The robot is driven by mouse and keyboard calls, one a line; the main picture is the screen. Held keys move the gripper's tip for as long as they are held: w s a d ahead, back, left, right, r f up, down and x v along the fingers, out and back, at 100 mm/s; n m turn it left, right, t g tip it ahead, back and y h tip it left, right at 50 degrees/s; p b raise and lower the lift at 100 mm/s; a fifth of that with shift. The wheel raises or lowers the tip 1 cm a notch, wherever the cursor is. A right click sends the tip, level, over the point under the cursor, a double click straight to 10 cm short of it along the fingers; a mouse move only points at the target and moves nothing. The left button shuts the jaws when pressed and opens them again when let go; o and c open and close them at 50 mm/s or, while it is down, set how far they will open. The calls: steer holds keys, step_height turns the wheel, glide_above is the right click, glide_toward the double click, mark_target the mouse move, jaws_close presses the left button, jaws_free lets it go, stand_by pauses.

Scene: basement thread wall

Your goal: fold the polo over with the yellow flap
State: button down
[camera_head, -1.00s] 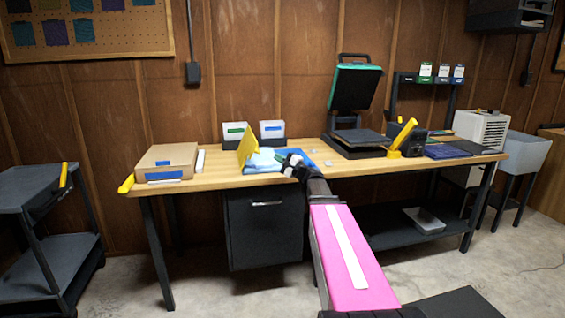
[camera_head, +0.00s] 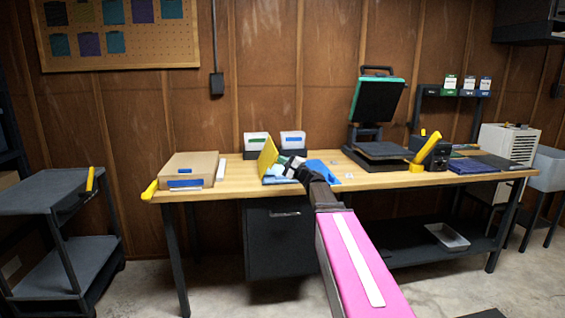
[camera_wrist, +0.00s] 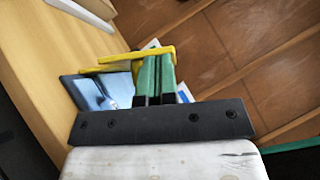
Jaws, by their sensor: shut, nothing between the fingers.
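The yellow flap (camera_head: 267,156) stands raised and tilted at the left of the blue folding board (camera_head: 322,169) on the wooden workbench. In the wrist view the flap (camera_wrist: 137,58) shows nearly edge-on, close by the fingertips. The light blue polo (camera_wrist: 112,90) lies beside it in the wrist view; in the head view my gripper and the flap mostly hide it. My gripper (camera_head: 290,166) is low over the board, just right of the flap. Its green fingers (camera_wrist: 156,75) are shut and empty. I cannot tell whether they touch the flap.
A cardboard box (camera_head: 190,166) sits at the bench's left end. A heat press (camera_head: 378,115) and a yellow-handled black device (camera_head: 428,152) stand to the right. A grey cart (camera_head: 55,198) is at the left.

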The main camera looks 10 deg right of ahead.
steer(key=shift+a, duration=0.1)
steer(key=a+r+n+g+h, duration=0.2)
steer(key=a+n+g+h, duration=0.4)
steer(key=a, duration=0.7)
steer(key=a+f+n+h, duration=0.6)
steer(key=a+f, duration=0.4)
steer(key=shift+a+f+g, duration=0.3)
steer(key=shift+f+g, duration=0.1)
stand_by(0.5)
